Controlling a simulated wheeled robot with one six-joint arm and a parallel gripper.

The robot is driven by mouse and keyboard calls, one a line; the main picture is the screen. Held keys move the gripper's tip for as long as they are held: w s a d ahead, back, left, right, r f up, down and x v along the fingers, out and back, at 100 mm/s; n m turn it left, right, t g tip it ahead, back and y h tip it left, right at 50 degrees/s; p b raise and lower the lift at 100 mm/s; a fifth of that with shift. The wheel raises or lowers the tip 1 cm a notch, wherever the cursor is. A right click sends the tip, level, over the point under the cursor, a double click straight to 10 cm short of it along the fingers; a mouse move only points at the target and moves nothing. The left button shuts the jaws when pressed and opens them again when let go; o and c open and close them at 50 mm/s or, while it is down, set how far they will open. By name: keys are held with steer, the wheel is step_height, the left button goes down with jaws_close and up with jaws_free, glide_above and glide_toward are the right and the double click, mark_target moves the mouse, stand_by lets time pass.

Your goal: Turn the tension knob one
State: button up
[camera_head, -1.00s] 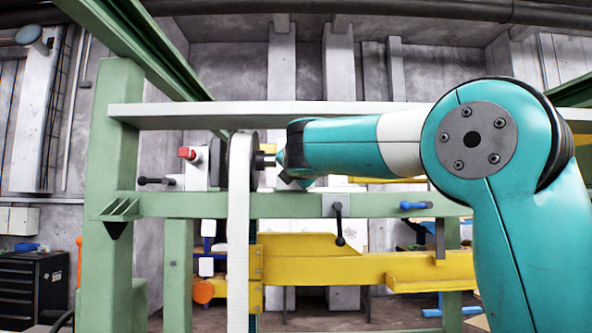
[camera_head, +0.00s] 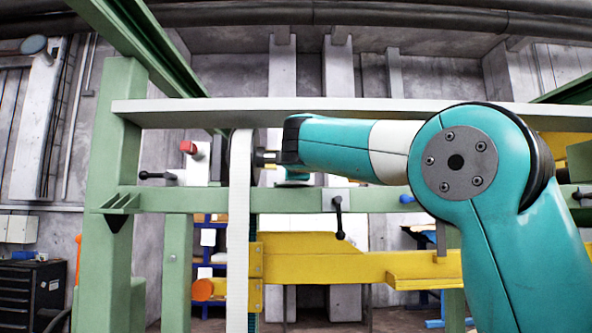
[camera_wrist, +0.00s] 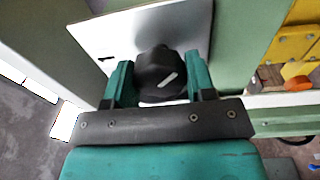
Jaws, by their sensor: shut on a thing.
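The tension knob (camera_wrist: 158,68) is round and black with a white pointer line on its face. It shows in the wrist view in front of a pale plate (camera_wrist: 110,38). The pointer line slants up to the right. My gripper (camera_wrist: 160,80) has teal fingers, one on each side of the knob, and is shut on it. In the head view my arm reaches left toward the green frame (camera_head: 117,190). The knob and my fingertips cannot be made out clearly there.
A white vertical belt (camera_head: 239,230) hangs left of my arm's end. A black lever (camera_head: 338,217) is on the green crossbar (camera_head: 290,202), with a yellow beam (camera_head: 310,258) below. A grey rail (camera_head: 300,112) runs above my arm. A red-tipped part (camera_head: 188,147) sits left of the belt.

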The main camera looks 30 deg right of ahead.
steer(key=m+b, duration=0.2)
steer(key=m, duration=0.5)
steer(key=shift+f+h, duration=0.1)
steer(key=shift+h, duration=0.3)
steer(key=m+b, duration=0.1)
steer(key=m, duration=0.5)
steer(key=shift+g+b, duration=0.3)
steer(key=m, duration=0.5)
steer(key=shift+m+g+h+b, duration=0.3)
steer(key=shift+m+h+b, duration=0.05)
steer(key=shift+m+h, duration=0.05)
steer(key=m, duration=0.6)
steer(key=m+g+b, duration=0.1)
steer(key=m, duration=0.5)
steer(key=shift+w+m, duration=0.1)
steer(key=shift+m, duration=0.3)
steer(key=m, duration=0.5)
steer(key=shift+y, duration=0.4)
steer(key=m+b, duration=0.1)
steer(key=m, duration=0.5)
steer(key=shift+y, duration=0.3)
steer(key=m, duration=0.4)
steer(key=shift+y+b, duration=0.3)
steer(key=shift+m, duration=0.4)
